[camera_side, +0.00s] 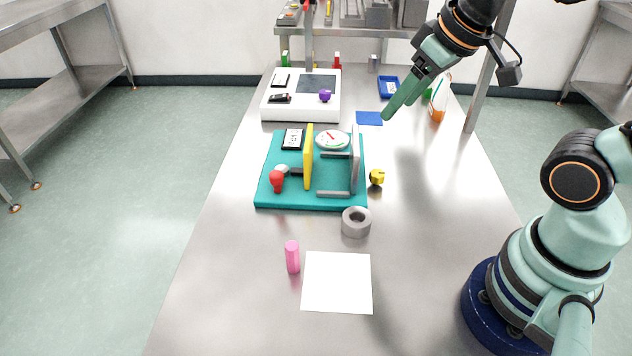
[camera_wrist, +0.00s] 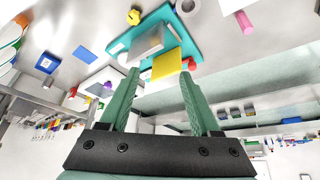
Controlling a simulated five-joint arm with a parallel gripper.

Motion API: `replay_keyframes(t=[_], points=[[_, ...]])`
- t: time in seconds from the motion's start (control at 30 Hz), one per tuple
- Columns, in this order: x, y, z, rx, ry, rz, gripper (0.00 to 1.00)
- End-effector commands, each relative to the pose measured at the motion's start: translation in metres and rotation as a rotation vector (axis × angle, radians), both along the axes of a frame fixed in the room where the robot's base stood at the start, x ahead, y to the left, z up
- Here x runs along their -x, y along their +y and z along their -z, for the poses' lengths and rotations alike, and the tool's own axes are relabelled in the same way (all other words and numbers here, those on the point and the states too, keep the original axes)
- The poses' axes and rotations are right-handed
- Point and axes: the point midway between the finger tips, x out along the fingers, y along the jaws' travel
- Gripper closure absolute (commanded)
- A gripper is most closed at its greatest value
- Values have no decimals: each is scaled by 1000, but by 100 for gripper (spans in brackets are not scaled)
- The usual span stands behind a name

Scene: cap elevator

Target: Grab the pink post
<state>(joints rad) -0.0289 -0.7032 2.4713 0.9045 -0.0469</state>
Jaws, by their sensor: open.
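The pink post (camera_side: 292,257) stands upright on the steel table near the front, just left of a white square sheet. It also shows in the wrist view (camera_wrist: 244,22) at the upper right, beyond my fingers. My gripper (camera_side: 387,115) is high over the far right part of the table, well away from the post. In the wrist view my gripper (camera_wrist: 162,85) has its two green fingers spread apart with nothing held between them.
A teal board (camera_side: 262,196) with a yellow plate, grey bars and a red knob stands mid-table. A grey ring (camera_side: 356,222), a yellow knob (camera_side: 377,177) and the white sheet (camera_side: 337,282) lie nearby. A white panel (camera_side: 272,105) is farther back. The table's left front is clear.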

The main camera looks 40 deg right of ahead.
Motion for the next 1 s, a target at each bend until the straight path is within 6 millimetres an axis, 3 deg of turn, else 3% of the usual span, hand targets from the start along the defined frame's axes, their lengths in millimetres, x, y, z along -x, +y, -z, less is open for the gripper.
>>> replay_keyframes(t=[0.27,0.6,0.8,1.0], points=[[-28,69,18,141,155,-504,36],[-38,174,70,306,317,-1194,36],[-33,207,94,352,360,-1422,36],[-31,214,111,361,372,-1471,36]])
